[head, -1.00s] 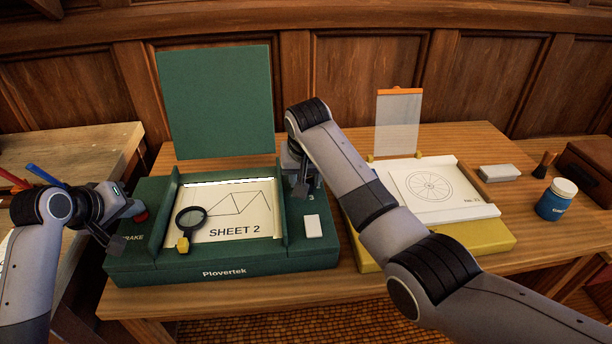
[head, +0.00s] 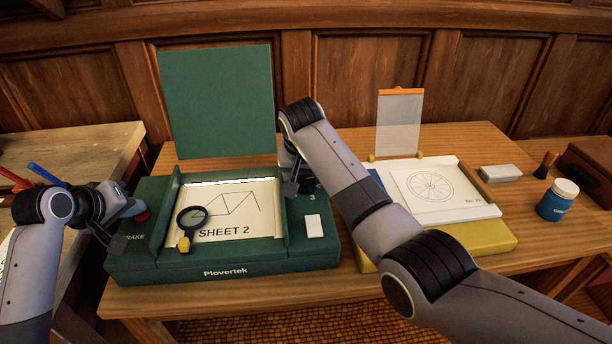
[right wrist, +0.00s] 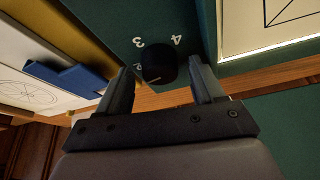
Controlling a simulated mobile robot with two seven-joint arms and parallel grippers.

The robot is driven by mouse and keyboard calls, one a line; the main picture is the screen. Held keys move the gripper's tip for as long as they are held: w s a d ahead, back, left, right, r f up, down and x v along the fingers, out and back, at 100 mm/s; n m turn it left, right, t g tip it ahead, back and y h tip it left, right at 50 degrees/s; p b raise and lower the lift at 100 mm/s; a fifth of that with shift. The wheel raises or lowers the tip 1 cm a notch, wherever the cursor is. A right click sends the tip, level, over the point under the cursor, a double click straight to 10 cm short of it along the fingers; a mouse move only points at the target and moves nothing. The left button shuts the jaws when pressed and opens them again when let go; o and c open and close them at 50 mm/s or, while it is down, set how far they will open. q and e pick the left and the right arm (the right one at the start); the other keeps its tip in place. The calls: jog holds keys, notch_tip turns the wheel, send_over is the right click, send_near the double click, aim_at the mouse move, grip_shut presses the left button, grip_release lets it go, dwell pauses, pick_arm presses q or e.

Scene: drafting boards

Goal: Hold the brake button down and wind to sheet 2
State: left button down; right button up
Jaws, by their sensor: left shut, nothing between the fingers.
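The green Plovertek board (head: 225,272) shows a sheet (head: 265,222) marked SHEET 2 in its window, with a zigzag line drawing. The label sits left of the window's middle. The red brake button (head: 142,216) is at its left, partly hidden by my left gripper (head: 117,243). That gripper is shut and empty beside the partly covered brake label; I cannot tell if it presses the button. The black knob (right wrist: 158,62) with numerals around it stands between the fingers of my right gripper (right wrist: 163,85), with gaps on both sides. My right gripper also shows in the head view (head: 291,188).
A magnifier (head: 192,217) lies over the sheet's left part, and a white block (head: 314,226) sits on the board's right. A yellow board (head: 490,236) with a wheel drawing stands to the right. Farther right are an eraser (head: 501,173) and a blue jar (head: 558,202).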

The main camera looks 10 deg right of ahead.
pick_arm(q)
jog(key=shift+f, duration=0.1)
pick_arm(e)
jog(key=shift+r, duration=0.1)
jog(key=v, duration=1.2)
jog(key=shift+s, duration=0.15)
pick_arm(q)
jog(key=shift+r+p, duration=1.1)
jog(key=shift+p, duration=0.3)
pick_arm(e)
notch_tip(320, 180, up, 2)
jog(key=shift+r, duration=0.2)
pick_arm(q)
jog(key=shift+r+p, duration=0.85)
jog(key=shift+r, duration=1.65)
pick_arm(e)
jog(key=shift+r, duration=0.8)
